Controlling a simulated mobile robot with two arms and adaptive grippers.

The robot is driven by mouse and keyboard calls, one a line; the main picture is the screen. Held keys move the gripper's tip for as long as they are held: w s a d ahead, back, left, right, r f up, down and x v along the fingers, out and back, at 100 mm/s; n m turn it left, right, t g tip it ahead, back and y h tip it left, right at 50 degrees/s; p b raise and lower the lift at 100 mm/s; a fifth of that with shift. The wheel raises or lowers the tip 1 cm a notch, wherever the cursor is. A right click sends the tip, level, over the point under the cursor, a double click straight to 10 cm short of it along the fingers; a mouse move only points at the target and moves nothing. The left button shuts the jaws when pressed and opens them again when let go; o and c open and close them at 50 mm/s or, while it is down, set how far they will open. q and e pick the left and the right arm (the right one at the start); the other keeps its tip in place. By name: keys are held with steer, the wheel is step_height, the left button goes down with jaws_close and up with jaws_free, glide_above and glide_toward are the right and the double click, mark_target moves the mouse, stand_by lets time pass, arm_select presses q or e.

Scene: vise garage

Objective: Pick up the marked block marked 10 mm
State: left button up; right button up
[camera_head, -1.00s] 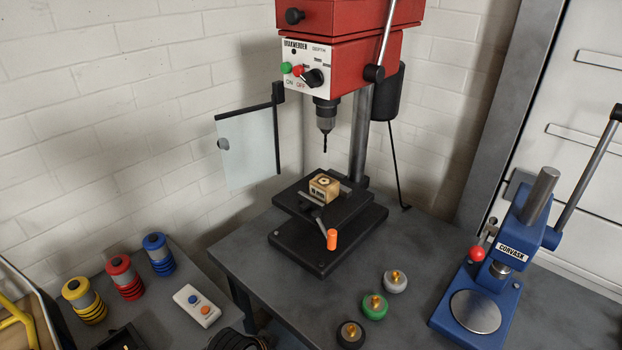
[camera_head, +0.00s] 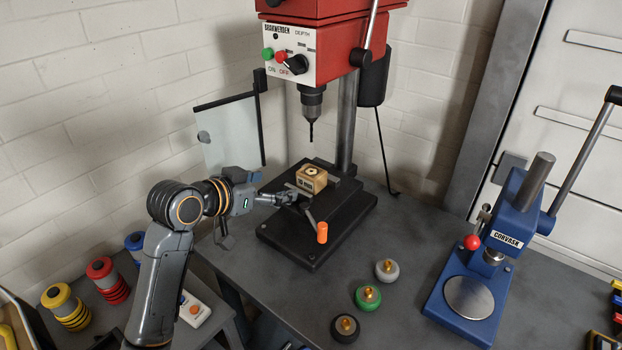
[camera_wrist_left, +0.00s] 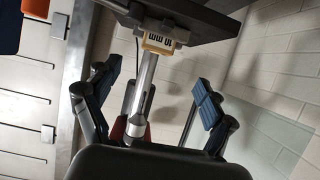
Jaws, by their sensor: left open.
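The marked block (camera_head: 311,178) is a small tan block with a dark ring on top and lettering on its front face. It sits in the vise on the drill press table (camera_head: 330,215), under the drill bit. In the left wrist view the block (camera_wrist_left: 160,43) shows its "10 mm" lettering, beyond the fingers and between them. My left gripper (camera_head: 286,197) is open and empty, just left of the block and apart from it. In the wrist view its blue-padded fingers (camera_wrist_left: 150,103) are spread wide. My right gripper is not in view.
The drill chuck (camera_head: 312,100) hangs above the block. A clear guard (camera_head: 229,135) stands at the left. The vise handle with an orange grip (camera_head: 322,232) sticks out in front. Several round knobs (camera_head: 368,297) and a blue press (camera_head: 480,270) stand to the right.

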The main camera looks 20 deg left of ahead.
mark_target(310, 172)
arm_select(q)
steer(key=x, duration=0.2)
steer(key=r+p+x, duration=0.1)
steer(key=x, duration=0.5)
steer(key=shift+w+d+r+p, duration=0.1)
steer(key=shift+w+r+p, duration=0.2)
steer(key=shift+w, duration=0.15)
steer(key=p+x, duration=0.1)
steer(key=x, duration=0.3)
steer(key=shift+w+d+f+p, duration=0.15)
steer(key=shift+w+d+p, duration=0.05)
steer(key=shift+p, duration=0.2)
steer(key=shift+w+d+f, duration=0.1)
steer(key=shift+w+f, duration=0.1)
steer(key=shift+w, duration=0.1)
steer(key=c, duration=1.3)
steer(key=shift+o, duration=0.2)
